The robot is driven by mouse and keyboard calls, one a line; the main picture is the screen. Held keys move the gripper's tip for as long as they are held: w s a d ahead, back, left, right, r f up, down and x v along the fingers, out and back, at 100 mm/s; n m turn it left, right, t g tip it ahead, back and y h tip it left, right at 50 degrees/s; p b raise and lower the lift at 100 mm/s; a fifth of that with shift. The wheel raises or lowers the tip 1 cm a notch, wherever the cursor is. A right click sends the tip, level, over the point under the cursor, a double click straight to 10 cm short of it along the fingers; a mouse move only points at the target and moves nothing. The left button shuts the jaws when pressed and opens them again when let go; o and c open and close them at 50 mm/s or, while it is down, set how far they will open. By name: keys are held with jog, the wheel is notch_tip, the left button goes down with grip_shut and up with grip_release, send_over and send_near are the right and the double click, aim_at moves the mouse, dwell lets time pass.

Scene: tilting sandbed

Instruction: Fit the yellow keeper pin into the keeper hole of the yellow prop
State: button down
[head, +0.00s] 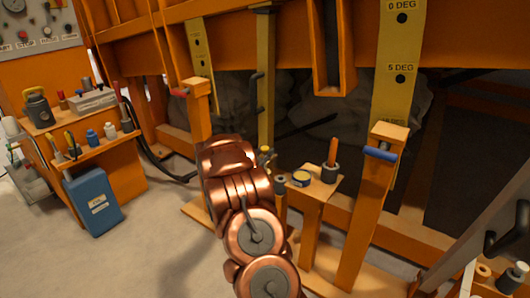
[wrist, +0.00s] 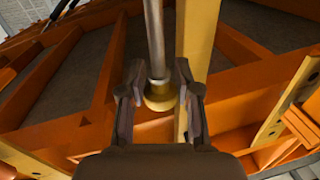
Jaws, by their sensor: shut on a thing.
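The yellow keeper pin (wrist: 159,97) is between my gripper's fingers in the wrist view. Its yellow collar sits between the pads, and a grey shaft runs up out of the top of the picture. My gripper (wrist: 158,82) is shut on it. The yellow prop (head: 266,85) stands upright against the orange frame in the head view, with a dark handle on its side. A yellow upright bar, which looks like the prop (wrist: 196,35), shows just right of the pin in the wrist view. I cannot make out the keeper hole. My arm hides most of my gripper in the head view.
A small stand (head: 316,188) right of my arm holds an orange-handled tool and a round tin. An orange post with a blue handle (head: 386,154) stands farther right. A tool shelf (head: 95,145) and a blue container (head: 93,203) are at left. Floor at front left is clear.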

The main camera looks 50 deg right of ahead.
jog(key=shift+f+b, duration=0.45)
jog(key=shift+f, duration=3.2)
jog(key=c, duration=0.7)
grip_release()
jog(key=a, duration=0.4)
jog(key=s+a, duration=0.1)
jog(key=a, duration=0.2)
jog(key=s+a, duration=0.1)
jog(key=a, duration=0.3)
jog(key=shift+s+a, duration=0.2)
jog(key=shift+a, duration=0.15)
